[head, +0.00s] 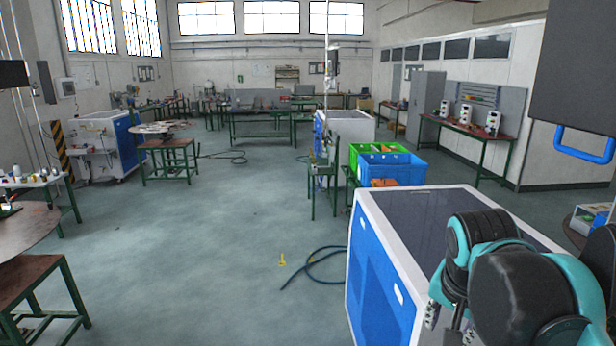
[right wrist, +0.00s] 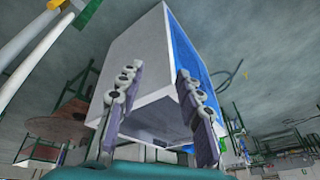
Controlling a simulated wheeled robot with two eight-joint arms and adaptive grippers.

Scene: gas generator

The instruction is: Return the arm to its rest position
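My right arm (head: 520,285) comes in at the lower right of the head view, bent in front of the white-and-blue cabinet (head: 395,270). In the right wrist view, my right gripper (right wrist: 157,78) has its two fingers spread well apart, with nothing held between them. The cabinet also shows behind the fingers in that view (right wrist: 150,65). My left arm and left gripper are not in view.
Blue (head: 385,168) and green (head: 372,148) crates stand behind the cabinet. A dark panel with a blue handle (head: 585,145) hangs at the upper right. A hose (head: 315,268) and a small yellow object (head: 282,260) lie on the floor. The floor left of the cabinet is mostly clear.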

